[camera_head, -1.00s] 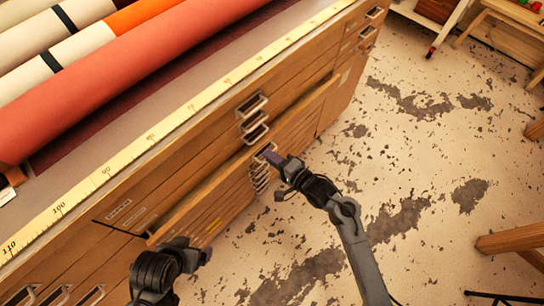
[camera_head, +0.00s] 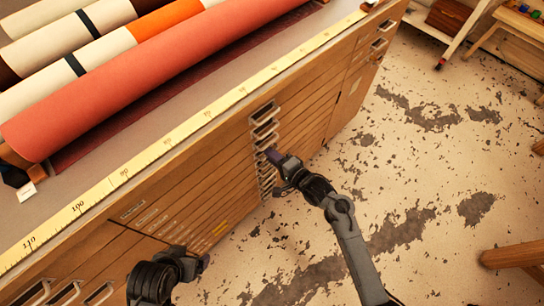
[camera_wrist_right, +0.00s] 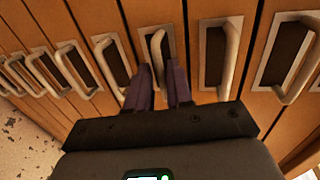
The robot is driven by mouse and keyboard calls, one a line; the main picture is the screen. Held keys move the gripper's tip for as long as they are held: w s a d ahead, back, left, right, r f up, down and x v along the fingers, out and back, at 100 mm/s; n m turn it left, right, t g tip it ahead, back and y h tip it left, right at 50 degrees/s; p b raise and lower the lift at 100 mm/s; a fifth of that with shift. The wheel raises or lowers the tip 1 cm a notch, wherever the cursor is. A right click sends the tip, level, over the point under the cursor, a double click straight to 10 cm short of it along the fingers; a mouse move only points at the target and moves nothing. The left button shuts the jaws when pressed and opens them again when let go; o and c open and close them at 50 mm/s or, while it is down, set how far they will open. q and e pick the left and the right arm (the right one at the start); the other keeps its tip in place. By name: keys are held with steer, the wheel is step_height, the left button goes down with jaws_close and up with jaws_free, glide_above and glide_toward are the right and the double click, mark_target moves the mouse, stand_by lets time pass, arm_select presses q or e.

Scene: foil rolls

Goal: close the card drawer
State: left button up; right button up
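The card drawer (camera_head: 225,187) is one of the wide wooden fronts of the flat-file cabinet. Its front now looks level with its neighbours in the head view. My right gripper (camera_head: 272,156) is at the column of metal handles on the cabinet face. In the right wrist view its two purple fingers (camera_wrist_right: 161,85) stand close together on either side of one drawer handle (camera_wrist_right: 157,52), apparently shut on it. My left gripper (camera_head: 204,262) is low in the head view, in front of the cabinet and apart from the handles; its fingers are mostly hidden.
A yellow measuring tape (camera_head: 166,140) runs along the cabinet top's front edge. A red roll (camera_head: 150,75) and several other rolls lie behind it. The worn floor (camera_head: 420,200) to the right is mostly open, with a wooden stool or bench (camera_head: 512,257) at the right edge.

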steer(key=shift+o, duration=0.9)
steer(key=shift+w+a+r, duration=0.1)
steer(key=shift+w, duration=0.05)
steer(key=p+v, duration=0.4)
steer(key=v, duration=0.7)
steer(key=shift+p, duration=0.35)
